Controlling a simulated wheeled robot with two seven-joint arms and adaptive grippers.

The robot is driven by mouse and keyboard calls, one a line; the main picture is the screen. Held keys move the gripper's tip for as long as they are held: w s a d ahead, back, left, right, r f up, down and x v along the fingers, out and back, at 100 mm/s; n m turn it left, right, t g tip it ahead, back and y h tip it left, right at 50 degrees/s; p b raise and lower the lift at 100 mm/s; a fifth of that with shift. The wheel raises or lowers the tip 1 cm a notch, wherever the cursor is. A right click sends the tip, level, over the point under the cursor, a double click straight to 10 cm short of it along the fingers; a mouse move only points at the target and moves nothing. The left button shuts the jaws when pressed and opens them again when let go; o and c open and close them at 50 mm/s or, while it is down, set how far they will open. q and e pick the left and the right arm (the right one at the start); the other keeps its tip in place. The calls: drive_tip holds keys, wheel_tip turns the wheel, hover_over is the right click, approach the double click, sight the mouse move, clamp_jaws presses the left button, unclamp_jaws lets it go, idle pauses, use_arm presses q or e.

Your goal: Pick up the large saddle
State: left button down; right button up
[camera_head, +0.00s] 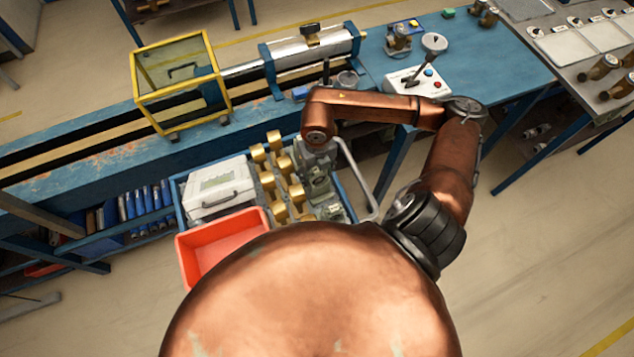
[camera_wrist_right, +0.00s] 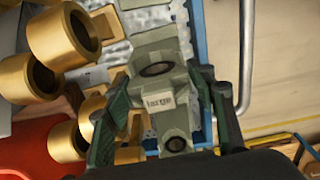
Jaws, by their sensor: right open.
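A grey-green metal saddle with two dark round holes and a small label (camera_wrist_right: 160,102) lies between the fingers of my right gripper (camera_wrist_right: 163,82) in the right wrist view. It appears to be the large saddle. In the head view, grey-green metal parts (camera_head: 320,184) lie on the cart just below my right gripper (camera_head: 319,148). The right gripper is open and points down, one dark finger on each side of the saddle. I cannot tell whether the fingers touch it. My left gripper is not in view.
Several brass pieces (camera_head: 268,181) stand left of the saddle, close to the gripper. A white case (camera_head: 217,190) and a red bin (camera_head: 222,243) sit further left. The cart's grey handle (camera_head: 358,180) rises on the right. The blue bench (camera_head: 100,168) runs behind.

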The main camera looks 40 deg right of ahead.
drive_tip(key=shift+f, duration=1.25)
drive_tip(key=shift+c, duration=0.5)
drive_tip(key=shift+w, duration=0.1)
clamp_jaws()
drive_tip(key=shift+r, duration=0.1)
